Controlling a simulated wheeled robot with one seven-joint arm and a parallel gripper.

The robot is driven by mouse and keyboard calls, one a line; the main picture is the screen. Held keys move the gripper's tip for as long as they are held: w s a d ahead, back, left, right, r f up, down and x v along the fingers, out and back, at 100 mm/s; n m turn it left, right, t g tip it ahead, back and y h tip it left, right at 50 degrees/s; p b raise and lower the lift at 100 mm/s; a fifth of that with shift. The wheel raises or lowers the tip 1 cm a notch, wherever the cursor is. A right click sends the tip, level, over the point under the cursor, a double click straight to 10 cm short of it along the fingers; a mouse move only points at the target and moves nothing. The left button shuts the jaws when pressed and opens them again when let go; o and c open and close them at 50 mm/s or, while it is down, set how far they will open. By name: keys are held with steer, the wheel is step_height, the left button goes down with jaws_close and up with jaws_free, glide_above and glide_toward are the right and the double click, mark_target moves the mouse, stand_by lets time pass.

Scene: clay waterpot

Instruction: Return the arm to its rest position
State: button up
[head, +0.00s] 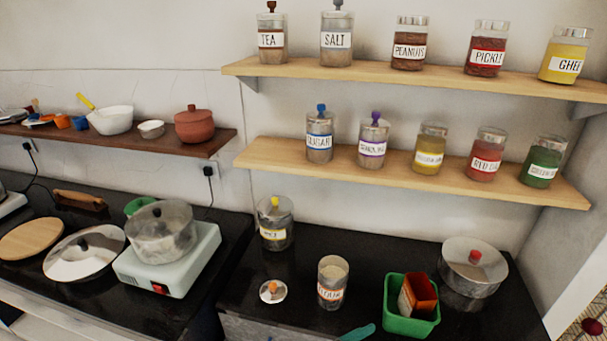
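My gripper is not in view, and I cannot see any part of my arm for certain. A reddish-brown clay pot (195,127) with a lid stands upright on the dark wooden shelf (205,144) at the left. Nothing is touching it from above or in front.
Black counter (240,290) holds a hotplate (170,262) with a steel pot (161,232), jars, a loose jar lid (272,291), a green bin (411,318) and a lidded pan (472,268). Two light shelves (400,171) (390,75) carry labelled jars. A teal object (357,332) shows at the bottom edge.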

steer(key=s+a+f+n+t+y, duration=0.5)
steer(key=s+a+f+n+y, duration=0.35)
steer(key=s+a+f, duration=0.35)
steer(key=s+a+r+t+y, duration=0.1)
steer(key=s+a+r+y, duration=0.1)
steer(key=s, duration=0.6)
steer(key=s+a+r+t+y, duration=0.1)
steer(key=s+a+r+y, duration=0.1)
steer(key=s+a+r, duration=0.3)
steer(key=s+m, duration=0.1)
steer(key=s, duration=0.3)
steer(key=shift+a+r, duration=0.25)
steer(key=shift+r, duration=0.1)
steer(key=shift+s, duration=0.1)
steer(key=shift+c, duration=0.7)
